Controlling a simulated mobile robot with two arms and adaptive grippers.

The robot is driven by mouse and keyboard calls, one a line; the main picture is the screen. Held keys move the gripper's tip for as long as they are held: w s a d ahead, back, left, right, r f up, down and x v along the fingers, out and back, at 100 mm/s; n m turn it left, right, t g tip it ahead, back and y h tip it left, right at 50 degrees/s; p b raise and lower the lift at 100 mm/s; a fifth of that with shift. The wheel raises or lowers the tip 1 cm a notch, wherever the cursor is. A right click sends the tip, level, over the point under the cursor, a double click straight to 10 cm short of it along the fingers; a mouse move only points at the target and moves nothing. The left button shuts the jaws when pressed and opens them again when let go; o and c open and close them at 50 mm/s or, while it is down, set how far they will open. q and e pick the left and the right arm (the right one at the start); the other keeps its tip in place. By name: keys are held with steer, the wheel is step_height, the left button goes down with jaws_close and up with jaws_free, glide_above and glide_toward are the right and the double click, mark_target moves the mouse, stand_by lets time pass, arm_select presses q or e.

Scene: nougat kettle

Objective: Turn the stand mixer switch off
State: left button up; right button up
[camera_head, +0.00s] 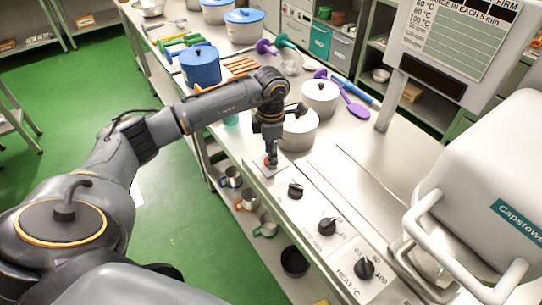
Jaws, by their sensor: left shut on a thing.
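My left gripper (270,160) reaches down from above to the far end of the grey control panel (311,221). It is shut on a small red-orange switch (268,163), which is mostly hidden by the fingers. I cannot tell which position the switch is in. Three black knobs lie along the panel nearer to me: a near-plain one (295,190), a middle one (328,227) and one (364,268) marked HEAT °C. A large pale grey machine (480,165) lettered "Capstower" stands at the right. My right gripper is out of view.
White lidded pots (320,97) stand just behind my left gripper. A blue pot (201,66) and several colored utensils lie farther back. Metal mugs (246,200) sit on the shelf below the panel. The green floor at left is open.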

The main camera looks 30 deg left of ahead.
arm_select(q)
steer(key=n+b, duration=0.1)
steer(key=n, duration=0.4)
stand_by(0.8)
steer(key=o, duration=1.2)
steer(key=shift+c, duration=0.2)
step_height(320, 180, up, 12)
steer(key=shift+f, duration=0.1)
